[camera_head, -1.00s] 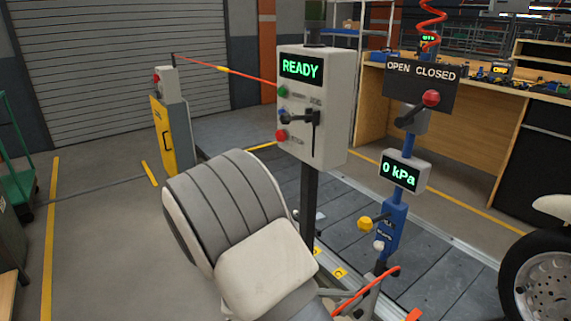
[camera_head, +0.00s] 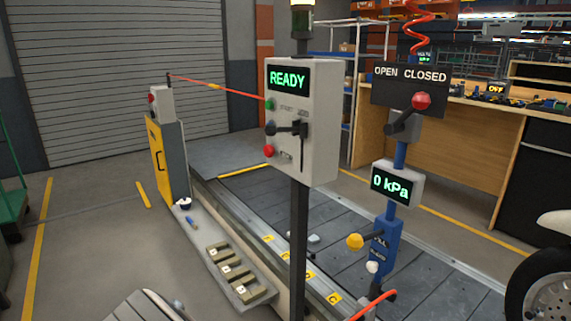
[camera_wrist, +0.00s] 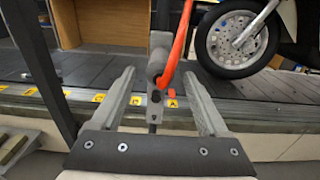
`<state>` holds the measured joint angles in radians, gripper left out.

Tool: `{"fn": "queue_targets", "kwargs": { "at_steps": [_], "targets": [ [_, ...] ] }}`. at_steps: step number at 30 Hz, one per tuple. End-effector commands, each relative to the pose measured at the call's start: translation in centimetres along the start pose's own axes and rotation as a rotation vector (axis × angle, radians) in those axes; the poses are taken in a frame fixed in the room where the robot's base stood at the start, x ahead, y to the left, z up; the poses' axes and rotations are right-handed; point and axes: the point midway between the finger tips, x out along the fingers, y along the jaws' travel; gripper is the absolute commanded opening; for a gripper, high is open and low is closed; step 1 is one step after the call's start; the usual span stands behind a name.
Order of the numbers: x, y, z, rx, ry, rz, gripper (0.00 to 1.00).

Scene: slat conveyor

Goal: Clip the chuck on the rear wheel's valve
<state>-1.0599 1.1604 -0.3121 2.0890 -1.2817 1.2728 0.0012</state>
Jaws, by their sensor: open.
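In the wrist view my gripper (camera_wrist: 159,73) is open, one finger on each side of a grey fitting (camera_wrist: 155,72) where an orange hose (camera_wrist: 177,50) ends. The fitting looks like the chuck, on or against a grey upright holder; I cannot tell whether the fingers touch it. The hose also shows at the bottom of the head view (camera_head: 372,303). A spoked wheel with a black tyre (camera_wrist: 231,42) stands on the slats at upper right; it is cut off in the head view (camera_head: 542,298). I see no valve clearly and cannot tell which wheel this is.
A control box reading READY (camera_head: 302,118) stands on a dark post. A blue post carries a 0 kPa gauge (camera_head: 396,184), a yellow knob (camera_head: 355,242) and an OPEN CLOSED sign with a red-knobbed lever (camera_head: 421,101). The slat conveyor (camera_head: 340,215) runs behind.

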Motion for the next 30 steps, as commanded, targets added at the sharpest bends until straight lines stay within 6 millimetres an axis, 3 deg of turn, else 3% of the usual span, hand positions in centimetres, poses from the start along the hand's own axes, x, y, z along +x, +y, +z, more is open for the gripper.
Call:
{"fn": "queue_targets", "kwargs": {
  "at_steps": [5,21,30],
  "targets": [
    [1.0,0.0,0.0,0.001,-0.001,-0.002,0.78],
    [7.9,-0.1,0.1,0.0,-0.001,-0.003,0.78],
    [9.0,0.0,0.0,0.001,0.001,-0.001,0.78]
  ]
}}
